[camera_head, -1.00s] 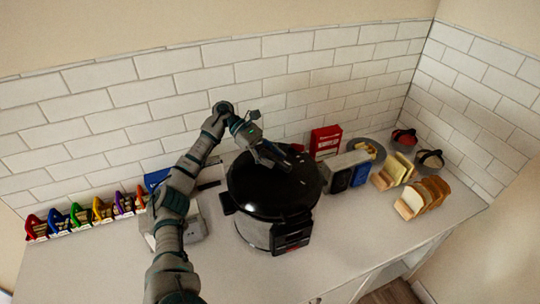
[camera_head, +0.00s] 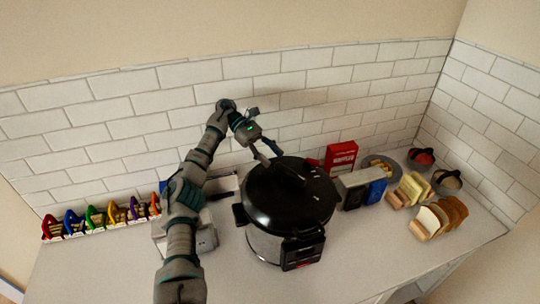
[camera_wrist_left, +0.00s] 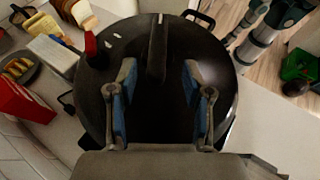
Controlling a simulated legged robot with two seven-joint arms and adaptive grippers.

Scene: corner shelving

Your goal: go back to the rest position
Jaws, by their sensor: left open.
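My left gripper (camera_head: 268,152) is raised just behind and above the black lid of the pressure cooker (camera_head: 288,200), which stands on the counter. In the left wrist view its two blue-padded fingers (camera_wrist_left: 158,100) are apart, with nothing between them but the view of the lid and its dark handle (camera_wrist_left: 157,45). I cannot tell whether the fingertips touch the lid. The lid sits on the cooker. My right gripper is not in view.
A red box (camera_head: 341,156), a toaster (camera_head: 352,190), bread slices (camera_head: 440,217) and bowls stand to the right. Several coloured packets (camera_head: 90,216) line the left back. A grey appliance (camera_head: 203,238) sits partly behind my arm. Tiled walls close the back and right. Front counter is clear.

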